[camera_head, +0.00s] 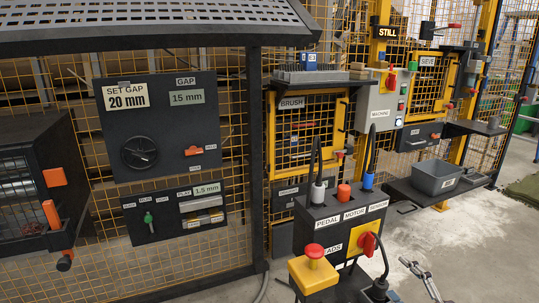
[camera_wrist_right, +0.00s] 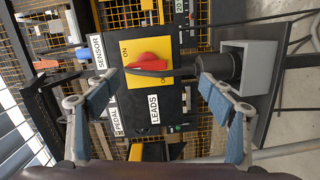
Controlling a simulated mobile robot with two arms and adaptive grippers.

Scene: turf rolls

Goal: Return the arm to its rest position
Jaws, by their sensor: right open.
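My right gripper (camera_head: 420,274) is at the bottom right of the head view, to the right of the dark leads box (camera_head: 325,222). In the right wrist view my right gripper (camera_wrist_right: 153,86) has its two blue-padded fingers spread wide, with nothing between them. Beyond the fingers is the box face with a red rotary switch (camera_wrist_right: 150,66) on a yellow plate and a LEADS label. The gripper looks apart from the switch. The red switch also shows in the head view (camera_head: 367,243). My left gripper is not in view.
A black plug with a cable (camera_wrist_right: 218,68) sits beside the switch plate. A red mushroom button on a yellow box (camera_head: 313,275) stands at the box's left. A grey bin (camera_head: 436,178) rests on a shelf behind. Open concrete floor lies at right.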

